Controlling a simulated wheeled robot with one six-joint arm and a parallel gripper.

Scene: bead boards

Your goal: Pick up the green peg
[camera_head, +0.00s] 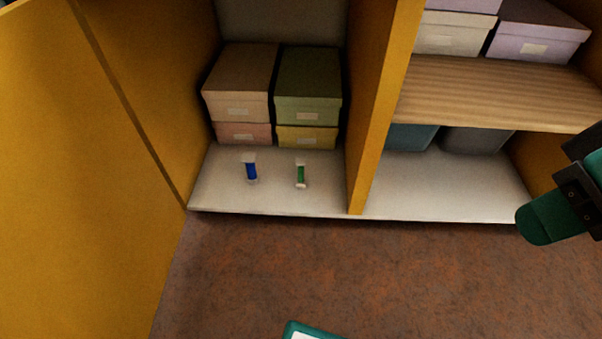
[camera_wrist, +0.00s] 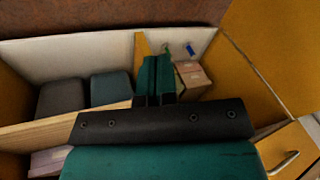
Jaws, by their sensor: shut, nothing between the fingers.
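The green peg (camera_head: 300,174) has white ends and is on the white bottom shelf of the left cupboard bay, in front of the boxes. It also shows small in the wrist view (camera_wrist: 166,48), just beyond my fingertips. A blue peg (camera_head: 251,170) with white ends is to its left. My gripper (camera_head: 538,220) is at the right edge of the head view, well to the right of the green peg and apart from it. In the wrist view its teal fingers (camera_wrist: 157,72) are together with nothing between them.
Stacked boxes, with a green one (camera_head: 308,98), stand behind the pegs. A yellow divider (camera_head: 379,110) separates this bay from the right one, which has a wooden shelf (camera_head: 480,92). A yellow door (camera_head: 70,200) stands at the left. A teal-edged object (camera_head: 292,328) is at the bottom.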

